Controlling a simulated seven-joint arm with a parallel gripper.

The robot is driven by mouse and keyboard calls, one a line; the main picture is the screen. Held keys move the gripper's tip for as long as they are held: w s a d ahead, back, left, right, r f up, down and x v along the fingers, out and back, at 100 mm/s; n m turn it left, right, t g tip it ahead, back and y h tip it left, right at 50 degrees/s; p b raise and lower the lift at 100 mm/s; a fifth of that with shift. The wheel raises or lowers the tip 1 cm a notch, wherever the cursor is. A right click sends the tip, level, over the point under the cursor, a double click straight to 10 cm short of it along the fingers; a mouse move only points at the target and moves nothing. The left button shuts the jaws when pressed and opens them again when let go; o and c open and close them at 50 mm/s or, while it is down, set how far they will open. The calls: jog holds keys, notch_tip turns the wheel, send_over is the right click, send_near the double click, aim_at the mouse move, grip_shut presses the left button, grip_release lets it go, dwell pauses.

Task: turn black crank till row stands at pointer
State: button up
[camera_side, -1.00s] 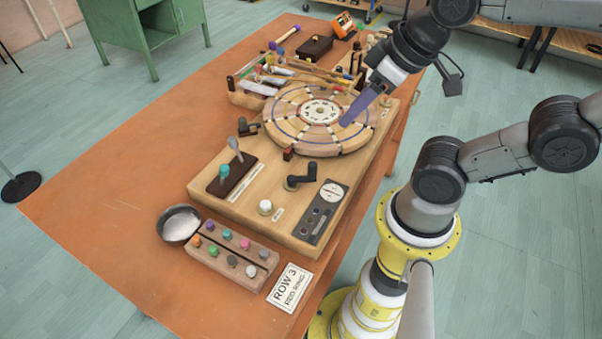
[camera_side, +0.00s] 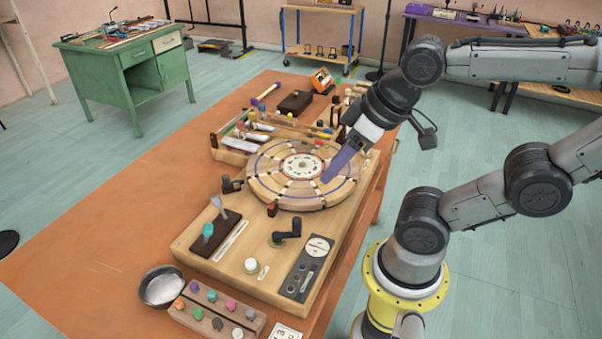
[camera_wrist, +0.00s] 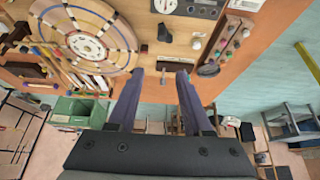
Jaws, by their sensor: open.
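The black crank (camera_side: 287,233) stands on the wooden base, in front of the round wooden wheel (camera_side: 262,188). It also shows in the wrist view (camera_wrist: 164,33), beyond the fingertips. The wheel has rings of segments and a pale centre disc; its row numbers are too small to read. A small dark red-brown block (camera_side: 272,209) at the wheel's front edge may be the pointer. My gripper (camera_side: 326,178) appears over the wheel's right part in the side view, apart from the crank. In the wrist view my gripper (camera_wrist: 160,73) is open, with nothing between its purple fingers.
A dial panel (camera_side: 307,270), a white knob (camera_side: 250,265) and a teal-knobbed lever block (camera_side: 213,235) surround the crank. A metal bowl (camera_side: 161,286) and a peg block (camera_side: 217,312) stand in front. The orange table (camera_side: 110,220) is clear at left.

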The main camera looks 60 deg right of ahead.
dwell(0.3)
jog(key=shift+o, duration=0.6)
jog(key=m+g, duration=0.6)
jog(key=m, duration=0.4)
send_over(296, 219)
notch_tip(296, 219, down, 5)
notch_tip(296, 219, down, 13)
jog(key=shift+d+f, duration=0.1)
jog(key=shift+f, duration=0.05)
jog(key=shift+c, duration=0.4)
grip_shut()
